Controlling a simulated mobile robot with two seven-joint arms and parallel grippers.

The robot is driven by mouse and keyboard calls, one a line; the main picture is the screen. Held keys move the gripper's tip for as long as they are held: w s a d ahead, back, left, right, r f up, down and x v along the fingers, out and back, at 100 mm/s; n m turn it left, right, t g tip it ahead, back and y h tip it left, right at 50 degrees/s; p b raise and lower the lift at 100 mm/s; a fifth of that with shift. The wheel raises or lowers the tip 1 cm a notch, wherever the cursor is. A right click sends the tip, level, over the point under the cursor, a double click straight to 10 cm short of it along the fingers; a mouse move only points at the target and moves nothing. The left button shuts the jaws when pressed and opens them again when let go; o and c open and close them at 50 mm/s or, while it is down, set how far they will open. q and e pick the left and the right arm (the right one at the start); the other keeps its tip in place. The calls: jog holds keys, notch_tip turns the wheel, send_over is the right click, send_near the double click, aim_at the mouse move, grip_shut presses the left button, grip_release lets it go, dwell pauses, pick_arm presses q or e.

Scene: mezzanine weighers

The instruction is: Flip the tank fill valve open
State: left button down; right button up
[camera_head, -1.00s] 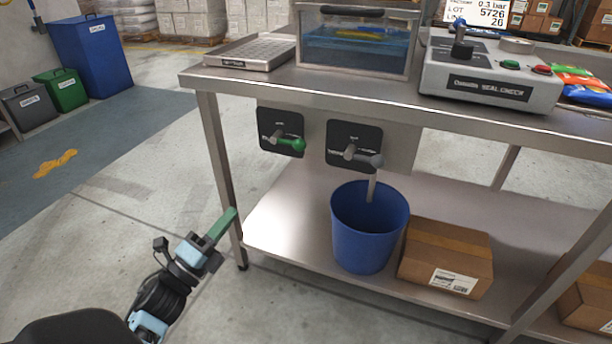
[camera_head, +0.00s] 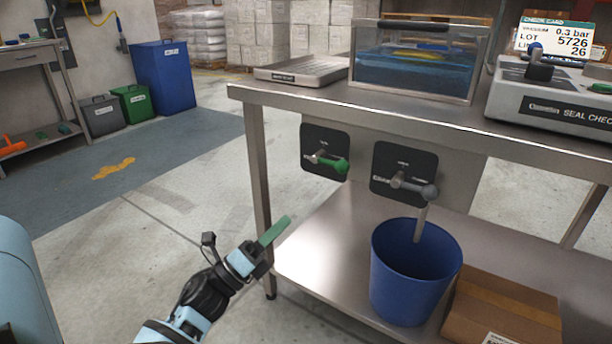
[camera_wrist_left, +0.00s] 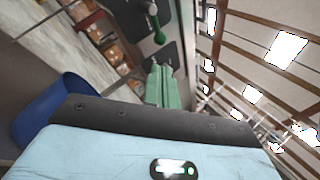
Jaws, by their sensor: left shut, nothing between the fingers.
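A valve with a green handle (camera_head: 333,165) sits on a dark plate under the tabletop, its lever lying roughly sideways to the right. A second valve with a grey handle (camera_head: 415,188) is to its right, with a spout above a blue bucket (camera_head: 388,285). The plate lettering is too small to read. My left gripper (camera_head: 275,231) is shut and empty, below and left of the green handle and apart from it. In the left wrist view, its green fingers (camera_wrist_left: 161,87) are together, with the green handle (camera_wrist_left: 158,34) beyond them. My right gripper is not in view.
A steel table (camera_head: 330,98) carries a water tank (camera_head: 420,60), a tray (camera_head: 300,70) and a seal checker (camera_head: 560,100). Its front leg (camera_head: 256,160) stands close to my left gripper. A cardboard box (camera_head: 500,312) is beside the bucket. Open floor lies to the left.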

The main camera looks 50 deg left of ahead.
pick_arm(q)
jog(key=x, duration=1.3)
jog(key=shift+w+b, duration=0.2)
jog(key=shift+b, duration=0.1)
jog(key=shift+d+r+n+y, duration=0.15)
jog(key=shift+r+n+y, duration=0.05)
jog(key=shift+n+y, duration=0.25)
